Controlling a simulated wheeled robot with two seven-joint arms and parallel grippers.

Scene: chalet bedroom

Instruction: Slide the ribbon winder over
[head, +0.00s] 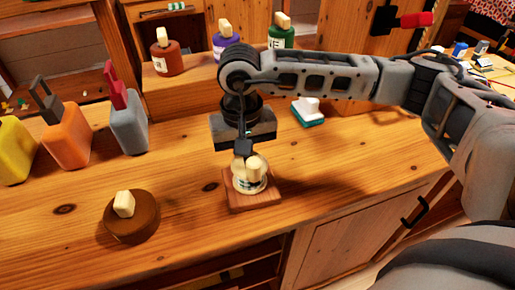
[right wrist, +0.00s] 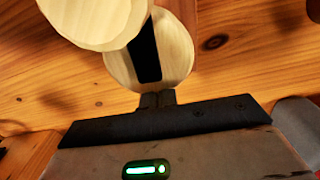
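The ribbon winder appears to be the small square wooden block (head: 252,203) carrying a pale round spool with a dark pattern (head: 249,184) and cream knobs (head: 253,165). It stands on the wooden counter near its front edge. My right gripper (head: 243,149) points down just behind and above the knobs. In the right wrist view its narrow dark fingers (right wrist: 157,99) are together, right by a cream rounded part (right wrist: 165,65) with a black strip. Nothing shows gripped between them; whether they touch it I cannot tell. My left gripper is not in view.
A round brown piece with a cream knob (head: 132,217) stands left. Yellow, orange (head: 67,137) and grey (head: 129,132) containers stand further left. A teal-and-white brush-like item (head: 308,112) lies behind right. Bottles (head: 166,57) stand on a raised shelf. The counter right of the block is clear.

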